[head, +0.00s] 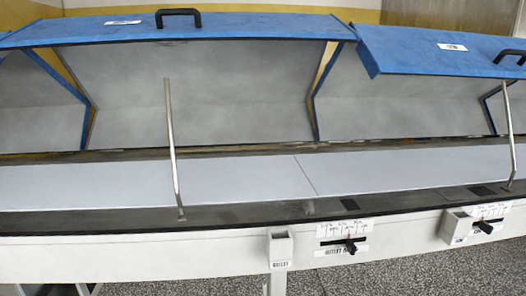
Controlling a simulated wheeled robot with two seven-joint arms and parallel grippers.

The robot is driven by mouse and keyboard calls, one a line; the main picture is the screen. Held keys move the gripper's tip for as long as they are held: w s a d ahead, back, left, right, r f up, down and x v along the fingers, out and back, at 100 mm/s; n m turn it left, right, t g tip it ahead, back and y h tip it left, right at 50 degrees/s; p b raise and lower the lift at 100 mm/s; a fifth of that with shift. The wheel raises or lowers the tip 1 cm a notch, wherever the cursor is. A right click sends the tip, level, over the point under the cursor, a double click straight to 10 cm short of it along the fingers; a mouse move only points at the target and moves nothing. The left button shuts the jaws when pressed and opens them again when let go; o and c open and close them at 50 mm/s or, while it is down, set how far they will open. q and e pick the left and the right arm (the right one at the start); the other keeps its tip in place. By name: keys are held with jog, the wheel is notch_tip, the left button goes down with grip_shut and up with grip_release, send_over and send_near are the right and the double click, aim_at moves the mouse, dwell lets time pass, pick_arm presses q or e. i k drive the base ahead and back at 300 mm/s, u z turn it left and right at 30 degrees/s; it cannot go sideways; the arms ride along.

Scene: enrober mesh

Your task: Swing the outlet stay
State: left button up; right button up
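A thin, bent metal stay (172,150) stands nearly upright at the left, its foot on the dark front ledge. Its top end shows against the grey inside of the raised left blue hood (250,27), below the hood's front edge; I cannot tell whether it touches the hood. A small open-topped white holder (281,247) marked "OUTLET" is on the front panel, right of the stay's foot. A second stay (510,135) stands at the right edge, its top near the right blue hood (440,53). Neither of my grippers is in view.
Black handles (178,12) top the hoods. A pale flat belt (240,178) runs along the machine. The front panel carries a black slider knob (351,246) under a scale, another knob (486,227), and a second white holder (455,227). Speckled floor (400,277) lies in front.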

aim_at(169, 113)
jog(key=z, duration=3.85)
jog(key=k, duration=1.65)
jog(key=u, duration=1.85)
